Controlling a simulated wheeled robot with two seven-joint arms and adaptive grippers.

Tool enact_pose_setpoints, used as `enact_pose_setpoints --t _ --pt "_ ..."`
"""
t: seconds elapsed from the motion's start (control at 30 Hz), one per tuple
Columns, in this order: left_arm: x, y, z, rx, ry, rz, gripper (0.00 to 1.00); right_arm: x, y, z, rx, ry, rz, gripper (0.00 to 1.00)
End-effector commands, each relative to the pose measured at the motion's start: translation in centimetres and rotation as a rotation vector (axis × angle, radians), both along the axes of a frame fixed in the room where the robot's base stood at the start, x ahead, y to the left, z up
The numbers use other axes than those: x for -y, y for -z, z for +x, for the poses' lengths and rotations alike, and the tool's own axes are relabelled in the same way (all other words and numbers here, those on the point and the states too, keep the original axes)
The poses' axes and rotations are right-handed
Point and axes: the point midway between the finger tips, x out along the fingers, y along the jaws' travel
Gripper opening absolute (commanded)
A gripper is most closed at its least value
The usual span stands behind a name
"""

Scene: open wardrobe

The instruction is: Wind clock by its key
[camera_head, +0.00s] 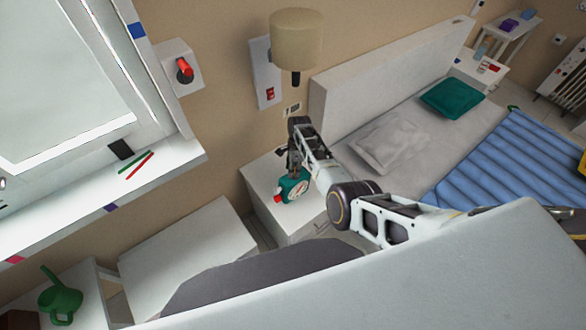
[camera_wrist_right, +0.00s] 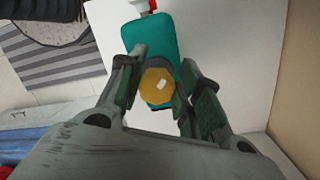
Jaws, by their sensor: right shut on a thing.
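The teal clock (camera_head: 294,187) with a pale dial stands on the white bedside table (camera_head: 262,190). In the right wrist view its teal body (camera_wrist_right: 152,38) lies ahead, with the round gold key (camera_wrist_right: 157,87) between my fingers. My right gripper (camera_head: 294,170) comes down on the clock from above. It also shows in the right wrist view (camera_wrist_right: 163,80), its two fingers shut on the key from either side. The exact finger contact is partly hidden. My left gripper is not in view.
A small red and white item (camera_head: 278,196) sits beside the clock. A lamp (camera_head: 296,40) hangs on the wall above. The bed headboard (camera_head: 390,65) is right of the table, and a white chair-like panel (camera_head: 185,255) stands to the left.

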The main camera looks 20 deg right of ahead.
Motion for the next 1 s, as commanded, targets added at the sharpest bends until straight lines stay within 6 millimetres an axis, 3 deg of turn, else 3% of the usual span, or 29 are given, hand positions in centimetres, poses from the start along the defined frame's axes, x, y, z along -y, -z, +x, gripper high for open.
enact_pose_setpoints --t 0.1,0.13,0.3,1.0 --pt "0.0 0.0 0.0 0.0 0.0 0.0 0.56 0.0 -0.2 0.1 0.003 0.0 0.001 0.11" --pt "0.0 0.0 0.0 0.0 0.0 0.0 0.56 0.0 -0.2 0.1 0.003 0.0 0.001 0.36" --pt "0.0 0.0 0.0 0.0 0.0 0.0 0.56 0.0 -0.1 0.1 0.002 0.0 0.0 0.56" --pt "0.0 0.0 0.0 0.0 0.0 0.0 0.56 0.1 -1.3 0.3 0.003 -0.001 0.001 0.56"
